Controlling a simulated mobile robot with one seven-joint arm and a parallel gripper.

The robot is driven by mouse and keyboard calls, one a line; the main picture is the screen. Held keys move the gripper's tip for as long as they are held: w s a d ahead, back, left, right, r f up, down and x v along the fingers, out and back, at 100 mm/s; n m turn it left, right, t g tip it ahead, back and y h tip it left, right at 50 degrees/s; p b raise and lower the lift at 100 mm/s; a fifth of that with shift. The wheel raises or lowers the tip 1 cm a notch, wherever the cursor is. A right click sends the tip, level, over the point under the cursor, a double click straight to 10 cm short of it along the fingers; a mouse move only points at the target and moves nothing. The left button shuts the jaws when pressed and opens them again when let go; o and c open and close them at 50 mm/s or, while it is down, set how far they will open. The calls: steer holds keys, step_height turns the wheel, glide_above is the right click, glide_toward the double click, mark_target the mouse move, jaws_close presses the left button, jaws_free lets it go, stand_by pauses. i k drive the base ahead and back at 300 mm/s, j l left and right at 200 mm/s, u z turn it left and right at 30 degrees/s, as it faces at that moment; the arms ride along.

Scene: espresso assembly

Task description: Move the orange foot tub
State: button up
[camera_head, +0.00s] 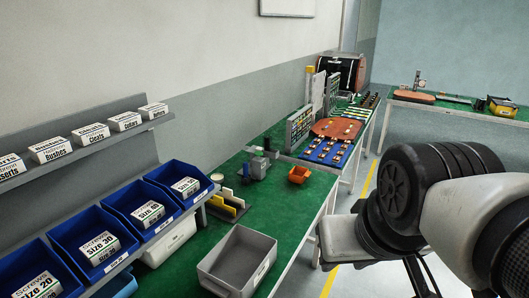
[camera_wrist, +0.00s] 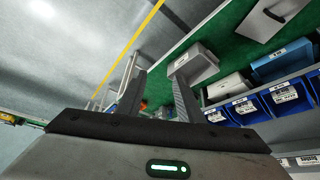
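The orange foot tub (camera_head: 299,174) is a small open tub on the green bench top, right of the grey vise-like fixture, in the head view. In the wrist view a small orange patch (camera_wrist: 143,105) shows between my fingers, partly hidden; it may be the tub. My gripper (camera_wrist: 159,77) is open with its two fingers apart and nothing between them. It is well away from the bench. In the head view my arm fills the right side, and the fingers cannot be made out there.
A grey open bin (camera_head: 238,262) stands at the bench's near end. Blue bins (camera_head: 146,207) with labelled boxes line the left. A yellow-and-grey holder (camera_head: 227,205) and a board with parts (camera_head: 333,130) share the bench. Bench surface around the tub is clear.

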mark_target(299, 174)
steer(key=z, duration=0.15)
steer(key=i+l+u, duration=0.1)
steer(key=i+l, duration=0.2)
steer(key=i+l+u, duration=0.1)
steer(key=i+l, duration=0.2)
steer(key=i+l+u, duration=0.15)
steer(key=i+l, duration=0.2)
steer(key=i+l+u, duration=0.1)
steer(key=i+l, duration=0.3)
steer(key=i+l+u, duration=0.1)
steer(key=i+l, duration=0.25)
steer(key=i+l+u, duration=0.1)
steer(key=i+l, duration=0.2)
steer(key=l, duration=0.2)
steer(key=i+l+u, duration=0.1)
steer(key=i+l, duration=0.15)
steer(key=l, duration=0.2)
steer(key=i+l+u, duration=0.1)
steer(key=i+l, duration=0.2)
steer(key=l, duration=0.2)
